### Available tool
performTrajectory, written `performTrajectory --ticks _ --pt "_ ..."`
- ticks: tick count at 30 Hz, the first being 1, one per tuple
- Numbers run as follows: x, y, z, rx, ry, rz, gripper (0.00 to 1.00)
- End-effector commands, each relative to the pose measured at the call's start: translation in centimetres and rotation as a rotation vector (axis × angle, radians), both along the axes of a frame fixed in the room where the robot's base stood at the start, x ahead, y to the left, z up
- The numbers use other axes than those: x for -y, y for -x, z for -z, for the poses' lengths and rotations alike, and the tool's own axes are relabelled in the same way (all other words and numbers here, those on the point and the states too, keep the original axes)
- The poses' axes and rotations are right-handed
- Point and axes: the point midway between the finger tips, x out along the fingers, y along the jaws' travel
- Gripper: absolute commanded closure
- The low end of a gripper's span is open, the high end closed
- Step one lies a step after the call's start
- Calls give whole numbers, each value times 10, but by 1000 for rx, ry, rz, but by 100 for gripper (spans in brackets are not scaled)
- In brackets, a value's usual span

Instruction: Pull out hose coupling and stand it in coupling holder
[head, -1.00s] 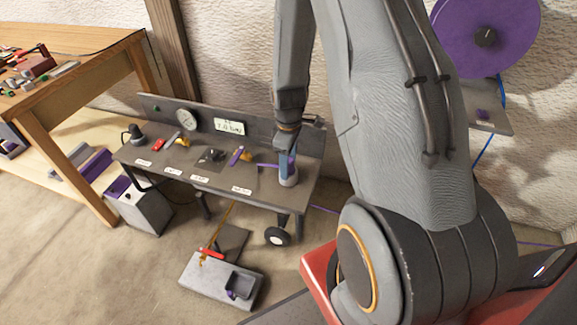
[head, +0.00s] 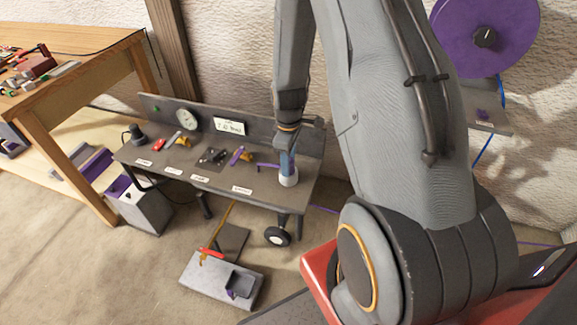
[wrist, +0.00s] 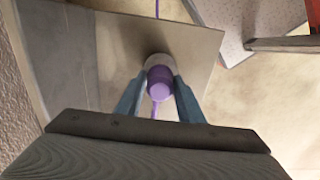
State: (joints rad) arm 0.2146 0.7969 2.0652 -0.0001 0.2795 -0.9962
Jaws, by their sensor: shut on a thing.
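My gripper (head: 287,165) reaches down to the right end of the grey bench. In the wrist view its two blue fingers (wrist: 160,88) are shut on the purple hose coupling (wrist: 160,82), one on each side. I cannot tell how deep the coupling sits in the cup.
The bench (head: 225,170) carries a gauge (head: 187,119), small labelled parts and a dark back panel. A wooden table (head: 75,65) stands left. A grey block with a dark tray (head: 240,284) lies on the floor in front. A purple reel (head: 485,38) hangs at right.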

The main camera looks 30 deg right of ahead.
Motion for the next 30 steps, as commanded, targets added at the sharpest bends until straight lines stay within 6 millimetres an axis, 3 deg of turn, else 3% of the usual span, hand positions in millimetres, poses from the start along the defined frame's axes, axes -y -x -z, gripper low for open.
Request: performTrajectory --ticks 30 --pt "0 0 -35 1 0 0 100"
